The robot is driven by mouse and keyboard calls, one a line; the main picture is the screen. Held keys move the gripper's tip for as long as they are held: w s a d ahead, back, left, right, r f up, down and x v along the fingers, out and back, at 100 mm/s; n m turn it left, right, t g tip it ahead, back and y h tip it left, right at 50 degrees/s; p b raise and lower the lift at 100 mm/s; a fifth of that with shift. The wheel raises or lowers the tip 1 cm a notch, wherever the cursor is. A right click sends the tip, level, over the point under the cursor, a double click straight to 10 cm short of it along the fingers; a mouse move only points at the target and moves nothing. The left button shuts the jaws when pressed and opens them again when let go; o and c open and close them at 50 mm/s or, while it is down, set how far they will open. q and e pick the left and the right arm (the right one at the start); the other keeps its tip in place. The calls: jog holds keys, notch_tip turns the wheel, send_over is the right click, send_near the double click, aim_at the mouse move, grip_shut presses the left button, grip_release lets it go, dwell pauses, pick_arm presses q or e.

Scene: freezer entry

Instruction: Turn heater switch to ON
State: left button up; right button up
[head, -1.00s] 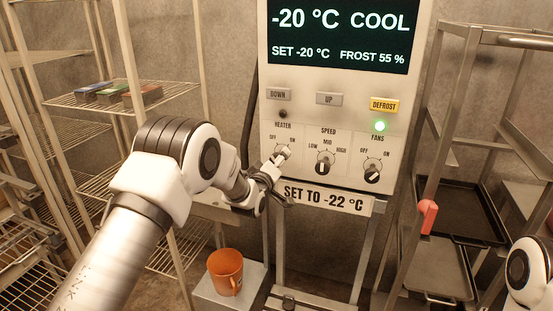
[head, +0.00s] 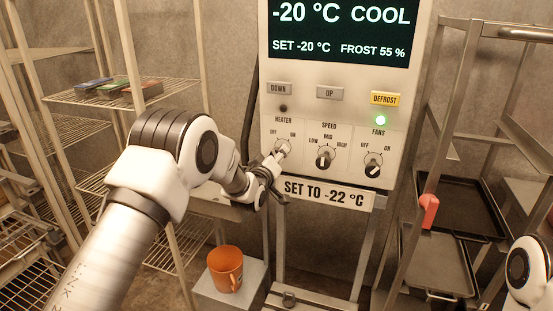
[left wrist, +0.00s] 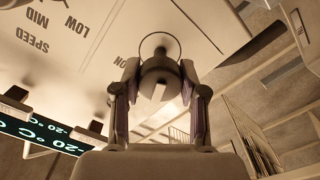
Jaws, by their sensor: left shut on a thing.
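The heater switch (head: 283,148) is a round knob at the left of the lower panel, between the OFF and ON labels. My left gripper (head: 271,164) reaches it from the lower left and partly covers it. In the left wrist view, the dark heater knob (left wrist: 160,74) sits between the two fingers of my left gripper (left wrist: 160,86), which are shut on it. A pale mark shows on the knob's face; I cannot tell its setting surely. The heater lamp (head: 283,108) above is dark. My right gripper is out of view.
The speed knob (head: 325,158) and fans knob (head: 373,163) sit to the right, with a green lamp (head: 381,120) lit above the fans knob. An orange mug (head: 225,268) stands on a block below. Wire shelves (head: 130,92) flank the left, a tray rack (head: 455,205) the right.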

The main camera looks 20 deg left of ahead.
pick_arm(q)
jog(key=m+b, duration=0.1)
jog(key=m, duration=0.1)
jog(key=shift+m+b, duration=0.3)
jog(key=shift+b, duration=0.1)
jog(key=m+b, duration=0.2)
jog(key=m, duration=0.1)
jog(key=shift+m, duration=0.3)
jog(key=m+b, duration=0.2)
jog(key=m, duration=0.1)
jog(key=shift+r+m+b, duration=0.2)
jog(key=shift+m+b, duration=0.25)
jog(key=shift+m, duration=0.95)
jog(key=o, duration=0.9)
jog(key=shift+o, duration=1.3)
jog(key=shift+w+f, duration=0.15)
